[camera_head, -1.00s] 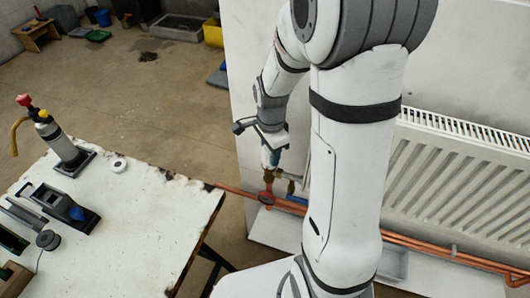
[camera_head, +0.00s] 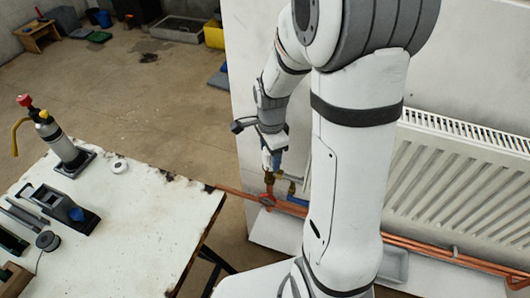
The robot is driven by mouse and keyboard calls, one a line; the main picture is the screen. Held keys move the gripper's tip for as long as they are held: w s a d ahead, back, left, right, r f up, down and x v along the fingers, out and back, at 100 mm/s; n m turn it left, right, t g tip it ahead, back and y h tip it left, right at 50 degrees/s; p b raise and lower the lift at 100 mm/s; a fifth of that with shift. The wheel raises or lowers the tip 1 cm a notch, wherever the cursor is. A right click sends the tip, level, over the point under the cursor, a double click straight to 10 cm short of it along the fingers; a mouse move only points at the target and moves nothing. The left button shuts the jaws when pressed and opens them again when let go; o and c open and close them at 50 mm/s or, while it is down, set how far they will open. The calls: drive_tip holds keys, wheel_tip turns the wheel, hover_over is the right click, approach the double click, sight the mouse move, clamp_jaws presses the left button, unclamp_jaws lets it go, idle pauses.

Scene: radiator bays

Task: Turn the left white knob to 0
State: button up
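My gripper (camera_head: 271,160) points down at the left end of the radiator (camera_head: 465,190), partly behind my own arm. Its fingers are small and dark here, so I cannot tell whether they are open or shut. No white knob can be made out clearly; the place at the fingertips is hidden or too small to read. Just below the gripper is a brass fitting (camera_head: 269,180) on the pipework. A red round handle (camera_head: 267,199) sits under it on the copper pipe.
Copper pipes (camera_head: 430,247) run low along the wall. A worn white table (camera_head: 130,215) at the left holds a bottle-like tool (camera_head: 60,143), a black device (camera_head: 68,207) and a small white disc (camera_head: 119,166). Open floor (camera_head: 160,95) lies behind it. A grey tray (camera_head: 394,264) is under the radiator.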

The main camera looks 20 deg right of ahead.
drive_tip(key=shift+r, duration=0.1)
wheel_tip(320, 180, up, 8)
drive_tip(key=shift+f, duration=0.2)
idle(0.3)
idle(0.4)
drive_tip(key=s+r+n+t, duration=0.1)
drive_tip(key=s+r+n, duration=0.2)
drive_tip(key=s+n, duration=0.4)
drive_tip(key=s+a+r+n+t, duration=0.1)
drive_tip(key=s+r+n, duration=0.3)
drive_tip(key=s+n, duration=0.3)
drive_tip(key=shift+n+t, duration=0.4)
drive_tip(key=shift+n, duration=0.8)
drive_tip(key=shift+c, duration=0.5)
